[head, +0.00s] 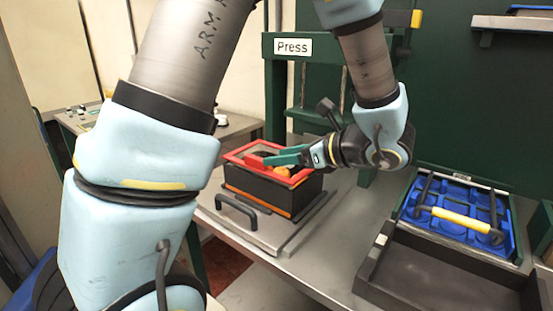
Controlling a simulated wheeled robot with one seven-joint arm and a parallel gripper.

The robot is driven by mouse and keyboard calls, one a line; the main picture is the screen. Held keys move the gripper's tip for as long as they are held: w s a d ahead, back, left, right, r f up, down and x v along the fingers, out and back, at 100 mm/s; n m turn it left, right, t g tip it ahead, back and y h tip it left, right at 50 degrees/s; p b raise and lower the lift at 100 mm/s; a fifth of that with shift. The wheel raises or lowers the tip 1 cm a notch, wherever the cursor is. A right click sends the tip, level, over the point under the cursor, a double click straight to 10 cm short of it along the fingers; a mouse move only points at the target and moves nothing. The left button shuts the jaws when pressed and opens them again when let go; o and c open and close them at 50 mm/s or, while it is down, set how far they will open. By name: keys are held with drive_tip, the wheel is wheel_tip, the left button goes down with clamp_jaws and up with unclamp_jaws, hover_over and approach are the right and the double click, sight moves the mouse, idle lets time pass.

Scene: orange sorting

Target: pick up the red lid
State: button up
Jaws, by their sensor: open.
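The red lid (233,154) lies on top of a dark box (250,187) on the grey table. It looks like a red frame with a raised red block (254,161) on it, and orange (283,171) shows beside it. My gripper (275,157) reaches in from the right, with its teal fingers level with the lid and their tips close to the raised block. The jaws are open. I cannot tell whether the fingers touch the lid. The gripper hides part of the lid's right side.
A green press (292,47) marked "Press" stands behind the box. A black handle (237,209) is in front of the box. At right are a blue crate (408,207) with a yellow-gripped handle and an empty dark tray (440,275).

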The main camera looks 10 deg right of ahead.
sight(256, 158)
drive_tip(key=x, duration=0.3)
drive_tip(key=p+x, duration=0.1)
drive_tip(key=x, duration=0.1)
drive_tip(key=p+x, duration=0.2)
drive_tip(key=shift+w+a+r, duration=0.1)
drive_tip(key=shift+a+r, duration=0.05)
drive_tip(key=shift+r, duration=0.05)
drive_tip(key=shift+w+a+f, duration=0.35)
drive_tip(key=shift+w, duration=0.1)
drive_tip(key=shift+c, duration=0.4)
clamp_jaws()
